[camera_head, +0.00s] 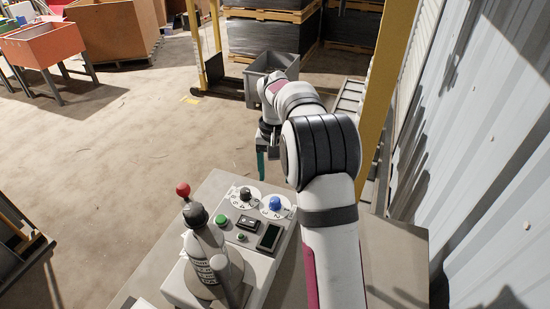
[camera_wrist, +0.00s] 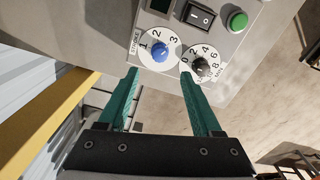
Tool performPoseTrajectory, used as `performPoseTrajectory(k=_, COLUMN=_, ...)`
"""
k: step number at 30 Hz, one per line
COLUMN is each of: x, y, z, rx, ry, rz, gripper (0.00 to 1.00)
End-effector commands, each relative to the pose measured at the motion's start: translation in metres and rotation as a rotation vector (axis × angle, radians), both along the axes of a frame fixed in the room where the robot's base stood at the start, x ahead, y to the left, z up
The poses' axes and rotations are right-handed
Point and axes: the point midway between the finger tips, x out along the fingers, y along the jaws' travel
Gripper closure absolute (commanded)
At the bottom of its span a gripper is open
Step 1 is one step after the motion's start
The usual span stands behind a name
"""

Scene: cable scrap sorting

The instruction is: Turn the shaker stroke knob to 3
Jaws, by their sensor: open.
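The stroke knob is blue (camera_wrist: 159,51) and sits on a white round dial marked 1, 2 and 3, with STROKE printed beside it. I cannot clearly tell which number its pointer faces. In the head view the blue knob (camera_head: 275,203) is at the panel's upper right. My gripper (camera_wrist: 159,73) is open and empty, its teal fingers on either side of the knob's line, apart from it. In the head view my gripper (camera_head: 261,175) hangs beyond the panel's far edge, partly hidden by my arm.
A black knob (camera_wrist: 199,67) on a numbered dial sits close beside the blue one. The control box (camera_head: 262,262) also carries a green button (camera_head: 221,220), a black rocker switch (camera_head: 248,223) and a dark display (camera_head: 269,237). A red-topped lever (camera_head: 183,189) and bottle (camera_head: 204,245) stand left.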

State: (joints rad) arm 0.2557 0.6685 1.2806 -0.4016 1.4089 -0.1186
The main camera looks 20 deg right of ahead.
Motion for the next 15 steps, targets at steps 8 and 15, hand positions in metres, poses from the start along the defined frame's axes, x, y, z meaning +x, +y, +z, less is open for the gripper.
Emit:
performPoseTrajectory(k=8, x=0.000, y=0.000, z=0.058, rx=-0.001, ry=-0.001, rz=0.000, gripper=0.34)
performPoseTrajectory(k=15, x=0.000, y=0.000, z=0.064, rx=0.000, ry=0.001, rz=0.000, gripper=0.34)
